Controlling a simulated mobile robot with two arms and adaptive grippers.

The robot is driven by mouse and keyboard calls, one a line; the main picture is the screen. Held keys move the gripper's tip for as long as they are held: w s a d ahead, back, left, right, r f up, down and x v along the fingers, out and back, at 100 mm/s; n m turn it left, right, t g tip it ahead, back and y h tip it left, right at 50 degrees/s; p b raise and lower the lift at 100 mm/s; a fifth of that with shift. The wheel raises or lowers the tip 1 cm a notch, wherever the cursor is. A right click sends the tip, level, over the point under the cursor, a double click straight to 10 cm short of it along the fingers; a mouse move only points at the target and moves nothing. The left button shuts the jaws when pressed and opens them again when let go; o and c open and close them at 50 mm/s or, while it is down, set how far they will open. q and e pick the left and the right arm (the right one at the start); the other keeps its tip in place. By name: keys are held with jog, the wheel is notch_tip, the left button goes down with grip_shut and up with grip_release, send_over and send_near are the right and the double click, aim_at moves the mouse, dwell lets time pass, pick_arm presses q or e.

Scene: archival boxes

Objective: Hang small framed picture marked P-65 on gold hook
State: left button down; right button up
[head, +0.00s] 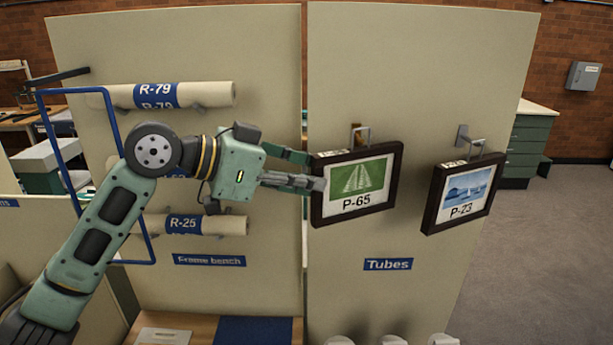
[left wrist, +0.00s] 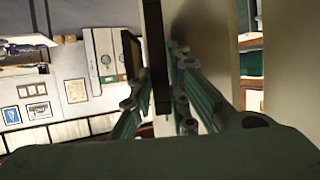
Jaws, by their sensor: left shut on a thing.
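The small framed picture P-65 (head: 357,185) has a dark frame and a green image. It is up against the right-hand panel, slightly tilted. My left gripper (head: 318,172) is shut on its left edge. The gold hook (head: 360,134) shows just above the frame's top edge; I cannot tell whether the frame hangs on it. In the left wrist view, the frame shows edge-on as a dark strip (left wrist: 158,60) between the fingers. My right gripper is not in view.
Framed picture P-23 (head: 462,193) hangs to the right under a silver hook (head: 466,139). Rolled tubes R-79 (head: 165,95) and R-25 (head: 195,224) rest on the left panel. A blue wire frame (head: 60,150) is near my left arm. White roll ends (head: 390,340) stand below.

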pick_arm(q)
jog(key=shift+f, duration=0.7)
dwell(0.7)
dwell(0.4)
jog(key=c, duration=1.6)
grip_release()
